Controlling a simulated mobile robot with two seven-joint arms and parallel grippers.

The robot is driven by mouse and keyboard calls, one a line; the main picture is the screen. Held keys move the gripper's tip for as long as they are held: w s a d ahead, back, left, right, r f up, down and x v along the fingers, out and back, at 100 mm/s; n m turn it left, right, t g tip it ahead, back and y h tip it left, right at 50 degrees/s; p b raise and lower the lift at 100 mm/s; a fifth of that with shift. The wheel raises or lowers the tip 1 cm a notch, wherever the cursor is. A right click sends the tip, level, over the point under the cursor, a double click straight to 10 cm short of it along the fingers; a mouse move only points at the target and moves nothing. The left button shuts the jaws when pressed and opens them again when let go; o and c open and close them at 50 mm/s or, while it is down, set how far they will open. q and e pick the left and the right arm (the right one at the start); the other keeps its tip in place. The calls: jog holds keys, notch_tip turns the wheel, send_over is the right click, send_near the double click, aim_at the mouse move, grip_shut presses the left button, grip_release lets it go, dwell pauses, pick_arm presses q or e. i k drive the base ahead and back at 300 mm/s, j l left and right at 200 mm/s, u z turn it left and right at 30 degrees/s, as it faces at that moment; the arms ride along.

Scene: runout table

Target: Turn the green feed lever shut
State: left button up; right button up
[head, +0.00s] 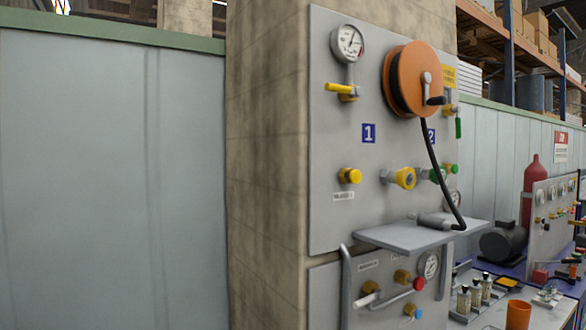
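The green lever (458,127) is on the right side of the grey wall panel (330,225), partly beyond the orange hose reel. Its handle points straight down from a brass valve body (449,109). I see it at a steep angle and small, so I cannot tell whether the valve is open or shut. A yellow lever (339,88) sits level under a gauge (347,43) at the panel's upper left. Neither of my grippers is in view.
The orange hose reel (412,75) juts out, its black hose hanging to a nozzle on a grey shelf (425,234). A bench with an orange cup (518,315) stands at right.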

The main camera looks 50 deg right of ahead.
aim_at(457, 109)
jog(key=z, duration=2.4)
jog(key=u, duration=0.45)
jog(key=i+l+u, duration=0.1)
jog(key=l+u, duration=0.25)
jog(key=i+l+u, duration=0.1)
jog(key=u, duration=0.25)
jog(key=l+u, duration=0.6)
jog(key=l, duration=0.9)
